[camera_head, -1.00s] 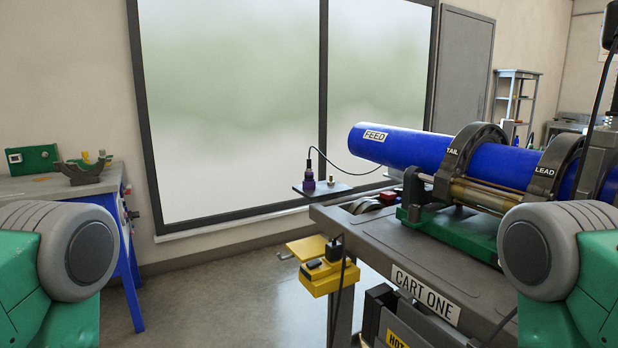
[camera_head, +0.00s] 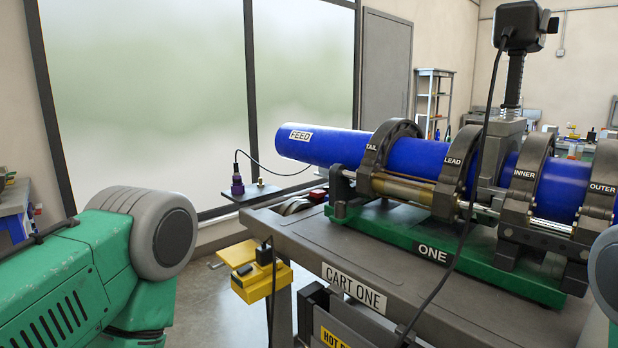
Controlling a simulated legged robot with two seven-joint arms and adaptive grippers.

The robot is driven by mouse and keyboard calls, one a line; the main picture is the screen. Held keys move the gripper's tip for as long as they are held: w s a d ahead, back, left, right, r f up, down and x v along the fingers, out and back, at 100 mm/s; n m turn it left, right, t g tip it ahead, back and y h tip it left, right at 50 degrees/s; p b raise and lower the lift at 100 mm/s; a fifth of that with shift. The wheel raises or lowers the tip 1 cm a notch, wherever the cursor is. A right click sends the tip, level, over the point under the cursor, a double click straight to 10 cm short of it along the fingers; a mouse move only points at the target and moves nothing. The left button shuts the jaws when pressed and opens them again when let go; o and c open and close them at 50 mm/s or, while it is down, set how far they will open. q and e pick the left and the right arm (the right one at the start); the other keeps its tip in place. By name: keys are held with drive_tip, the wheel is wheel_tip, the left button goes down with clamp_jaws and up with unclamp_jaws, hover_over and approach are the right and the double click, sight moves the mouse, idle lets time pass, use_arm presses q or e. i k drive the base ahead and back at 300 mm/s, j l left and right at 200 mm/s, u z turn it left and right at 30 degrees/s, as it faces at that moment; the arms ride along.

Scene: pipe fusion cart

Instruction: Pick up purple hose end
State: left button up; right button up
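The purple hose end (camera_head: 237,186) stands upright on a small dark shelf (camera_head: 252,194) at the far left corner of the cart. A thin black hose (camera_head: 262,164) rises from its top and arcs right, toward the space under the blue pipe. My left arm's green and grey links fill the lower left, apart from the hose end and nearer to me. A grey edge of my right arm shows at the right border. Neither gripper's fingers are in view.
The cart (camera_head: 300,232) carries a blue pipe (camera_head: 330,148) in dark ring clamps on a green base (camera_head: 400,243). A yellow box (camera_head: 262,281) hangs at the cart's left end. A black cable (camera_head: 470,200) hangs in front of the clamps. A blue-legged bench (camera_head: 14,215) stands left.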

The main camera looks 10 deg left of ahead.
sight(237, 179)
drive_tip(key=i+j+z, duration=0.25)
drive_tip(key=j+z, duration=0.25)
drive_tip(key=i+j+z, duration=0.1)
drive_tip(key=j+z, duration=0.35)
drive_tip(key=j, duration=0.3)
drive_tip(key=j+z, duration=0.5)
drive_tip(key=j, duration=0.15)
